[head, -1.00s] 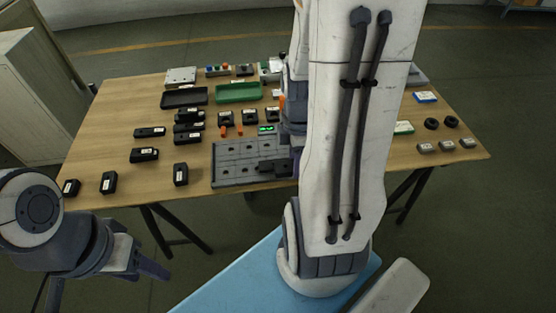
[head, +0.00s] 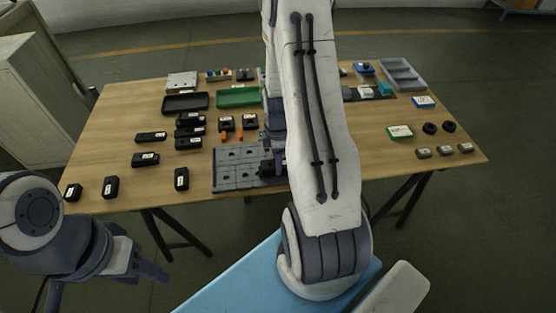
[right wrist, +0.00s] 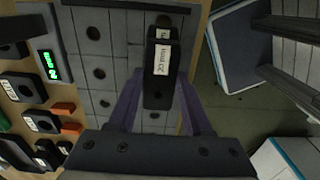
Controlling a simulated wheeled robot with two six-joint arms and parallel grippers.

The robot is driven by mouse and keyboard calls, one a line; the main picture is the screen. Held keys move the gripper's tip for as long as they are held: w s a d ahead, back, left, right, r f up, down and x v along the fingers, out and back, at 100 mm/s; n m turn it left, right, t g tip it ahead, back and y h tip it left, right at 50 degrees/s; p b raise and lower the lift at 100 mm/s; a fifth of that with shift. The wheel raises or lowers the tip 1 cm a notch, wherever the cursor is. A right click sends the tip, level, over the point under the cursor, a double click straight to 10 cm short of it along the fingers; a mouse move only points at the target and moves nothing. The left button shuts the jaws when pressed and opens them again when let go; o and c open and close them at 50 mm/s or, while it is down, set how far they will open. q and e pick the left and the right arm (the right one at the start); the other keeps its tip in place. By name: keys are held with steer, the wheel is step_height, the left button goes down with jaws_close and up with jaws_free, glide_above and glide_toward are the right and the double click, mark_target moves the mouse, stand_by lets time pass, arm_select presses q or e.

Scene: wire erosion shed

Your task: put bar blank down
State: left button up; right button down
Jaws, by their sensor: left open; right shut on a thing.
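The bar blank (right wrist: 161,75) is a black block with a white label in the right wrist view. My right gripper (right wrist: 160,100) is shut on it, with a purple finger on each side. The block is over the grey plate with holes (right wrist: 98,50); I cannot tell whether it touches the plate. In the head view the grey plate (head: 232,155) lies at the table's front edge, and my right arm hides part of it and most of the right gripper. My left gripper (head: 150,268) is open and empty in front of the table, at lower left.
Several labelled black blocks (head: 145,159) lie on the table's left half. A black tray (head: 185,102) and a green tray (head: 236,97) stand behind. A grey divided tray (head: 402,74) is at back right. A small green display (right wrist: 49,65) sits beside the plate.

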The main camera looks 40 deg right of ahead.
steer(key=shift+f, duration=0.2)
steer(key=shift+f, duration=0.2)
steer(key=shift+c, duration=1.6)
jaws_free()
